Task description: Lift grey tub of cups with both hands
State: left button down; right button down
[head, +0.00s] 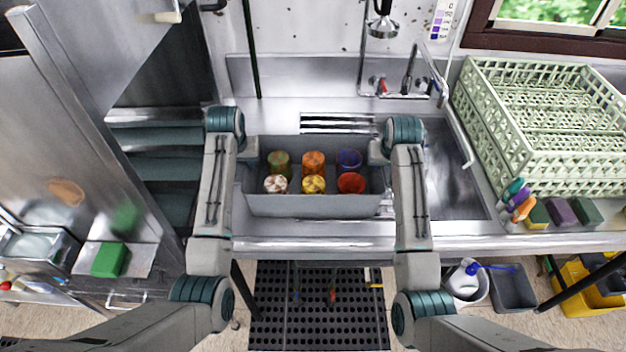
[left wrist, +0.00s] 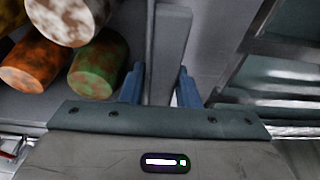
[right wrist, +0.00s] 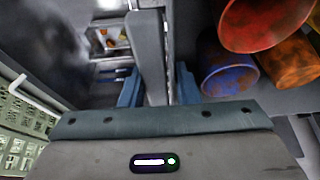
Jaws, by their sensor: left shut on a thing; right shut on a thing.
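The grey tub (head: 312,207) is in the middle of the head view, over the steel sink counter, and looks level. I cannot tell whether its base touches the counter. Several cups stand in it: green (head: 279,162), orange (head: 313,161), blue (head: 348,160), brown-and-white (head: 275,184), yellow (head: 313,184) and red (head: 351,183). My left gripper (left wrist: 160,82) is shut on the tub's left end wall (left wrist: 172,45). My right gripper (right wrist: 153,85) is shut on the right end wall (right wrist: 150,50). The fingertips are mostly hidden in the head view.
A pale green dish rack (head: 540,150) stands at the right, with coloured bottles (head: 518,200) and sponges (head: 560,211) before it. A tap (head: 407,80) and hanging sprayer (head: 383,25) are behind the tub. A steel cabinet (head: 100,130) is at the left. A black mat (head: 318,310) lies on the floor.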

pick_arm(q)
jog(key=shift+w+r, duration=0.1)
jog(key=shift+r, duration=0.05)
pick_arm(e)
jog(key=shift+w+r, duration=0.1)
jog(key=shift+r, duration=0.1)
